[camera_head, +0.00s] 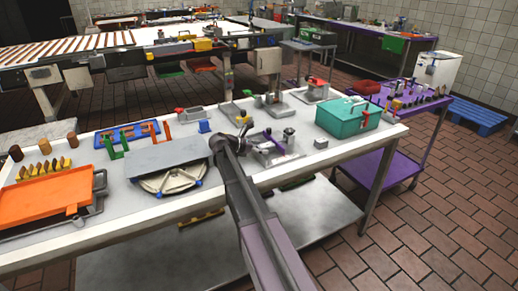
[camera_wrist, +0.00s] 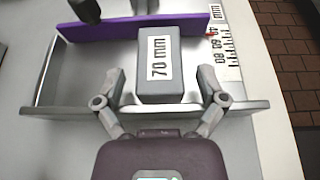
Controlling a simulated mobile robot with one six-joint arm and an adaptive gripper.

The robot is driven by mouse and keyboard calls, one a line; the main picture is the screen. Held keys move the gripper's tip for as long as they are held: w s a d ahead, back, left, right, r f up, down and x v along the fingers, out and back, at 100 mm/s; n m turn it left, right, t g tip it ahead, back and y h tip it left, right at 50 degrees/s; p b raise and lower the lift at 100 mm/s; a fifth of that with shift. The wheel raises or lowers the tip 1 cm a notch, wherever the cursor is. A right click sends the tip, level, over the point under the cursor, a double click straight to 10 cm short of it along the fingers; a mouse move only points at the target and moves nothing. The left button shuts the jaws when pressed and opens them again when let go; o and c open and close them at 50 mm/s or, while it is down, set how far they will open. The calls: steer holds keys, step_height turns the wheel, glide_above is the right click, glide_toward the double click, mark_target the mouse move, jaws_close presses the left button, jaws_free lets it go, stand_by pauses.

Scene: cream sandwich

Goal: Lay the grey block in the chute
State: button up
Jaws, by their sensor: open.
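The grey block (camera_wrist: 160,72), marked "70 mm" on its top, is in the middle of the wrist view. My gripper (camera_wrist: 162,82) is open, with one finger on each side of the block's near part; I cannot tell whether they touch it. A grey metal channel (camera_wrist: 52,72) with a purple wall (camera_wrist: 130,28) along its far side surrounds the block; it looks like the chute. Whether the block rests on its floor or is above it is unclear. In the head view the purple part (camera_head: 258,139) shows beyond my arm, and my fingertips and the block are not clearly visible.
A printed mm scale (camera_wrist: 226,55) is right of the channel. A dark rounded part (camera_wrist: 86,10) stands at the wrist view's upper left. On the white table (camera_head: 225,188), a teal box (camera_head: 345,121) stands to the right, with a grey plate (camera_head: 166,156) over a round tray to the left.

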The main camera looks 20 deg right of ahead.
steer(key=shift+r, duration=0.15)
steer(key=shift+r, duration=0.1)
steer(key=p+v, duration=0.5)
steer(key=v, duration=0.7)
